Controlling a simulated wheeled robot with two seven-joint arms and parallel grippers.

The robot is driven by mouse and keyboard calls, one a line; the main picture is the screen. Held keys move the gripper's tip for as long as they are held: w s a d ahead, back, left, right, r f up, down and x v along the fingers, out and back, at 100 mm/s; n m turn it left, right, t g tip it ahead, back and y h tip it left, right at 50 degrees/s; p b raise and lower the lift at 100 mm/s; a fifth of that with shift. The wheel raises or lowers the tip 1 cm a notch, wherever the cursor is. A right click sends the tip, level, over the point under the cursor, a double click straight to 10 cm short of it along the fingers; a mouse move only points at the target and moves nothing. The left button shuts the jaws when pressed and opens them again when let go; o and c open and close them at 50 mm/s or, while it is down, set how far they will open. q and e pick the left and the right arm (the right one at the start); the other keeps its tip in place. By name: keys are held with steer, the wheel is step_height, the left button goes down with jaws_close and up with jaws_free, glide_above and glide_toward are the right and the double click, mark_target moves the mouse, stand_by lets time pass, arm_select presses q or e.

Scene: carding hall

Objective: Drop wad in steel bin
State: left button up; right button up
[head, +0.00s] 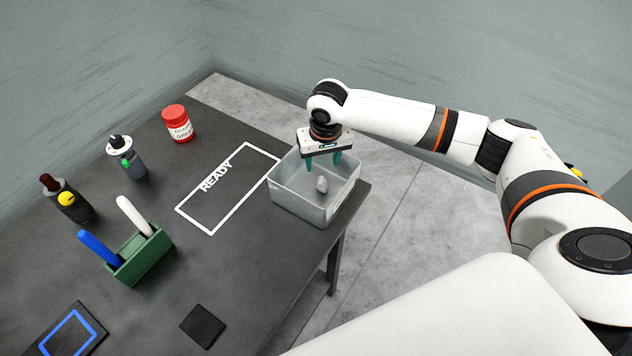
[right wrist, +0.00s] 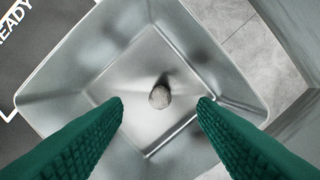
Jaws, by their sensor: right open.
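The steel bin (head: 312,211) is an open square metal box at the table's right edge. The grey wad (head: 321,184) lies inside it. In the right wrist view the wad (right wrist: 160,96) rests on the floor of the bin (right wrist: 110,75), near the middle. My right gripper (head: 323,160) is above the bin, with its green fingers pointing down. In the right wrist view the right gripper (right wrist: 160,104) has its fingers wide apart, with nothing between them and the wad below, apart from them. My left gripper is not in view.
A white-outlined area marked READY (head: 222,187) lies left of the bin and is empty. A red-lidded jar (head: 178,125), two bottle-like tools (head: 126,158) (head: 69,202), a green holder (head: 143,257), a black square (head: 202,326) and a blue-outlined panel (head: 70,334) are further left.

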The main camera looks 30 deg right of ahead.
step_height(320, 180, up, 12)
steer(key=s+b, duration=0.1)
steer(key=shift+s+a+f, duration=0.2)
steer(key=shift+s+f, duration=0.05)
steer(key=shift+s, duration=0.1)
